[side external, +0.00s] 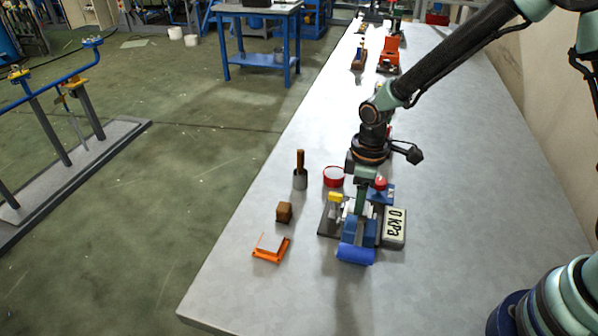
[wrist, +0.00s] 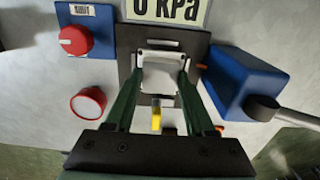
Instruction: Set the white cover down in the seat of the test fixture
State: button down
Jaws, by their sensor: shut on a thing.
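My gripper (wrist: 158,84) is shut on the white cover (wrist: 160,76), with one green finger on each side of it. The cover is a pale, roughly square piece and lies over the test fixture, whose dark plate (wrist: 200,50) shows around it. In the side view the fixture's dark base (side external: 327,223) stands under my gripper (side external: 358,208), and I cannot make out the cover there. A yellow-tipped part (side external: 335,197) stands at the fixture's left; it also shows below the cover in the wrist view (wrist: 156,119). Whether the cover touches the seat I cannot tell.
A "0 kPa" display (side external: 395,226) stands right of the fixture. A blue box with a red knob (wrist: 75,40) and a blue block with a grey cylinder (wrist: 242,82) flank it.

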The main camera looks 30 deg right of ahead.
jog(key=shift+f, duration=0.6)
dwell(1.0)
grip_release()
jog(key=shift+r, duration=0.1)
dwell(0.5)
jog(key=shift+r, duration=3.4)
jog(key=shift+r, duration=0.1)
jog(key=shift+d+r, duration=0.2)
jog(key=shift+r, duration=0.15)
jog(key=s+d+r+m+t, duration=0.2)
jog(key=s+d+r+m, duration=0.2)
jog(key=r, duration=0.3)
jog(key=s+d+r+m+t, duration=0.3)
jog(key=s+d+r+m, duration=0.2)
jog(key=r, duration=0.3)
jog(key=shift+s+d+t, duration=0.25)
jog(key=shift+s+t, duration=0.05)
jog(key=shift+s, duration=0.05)
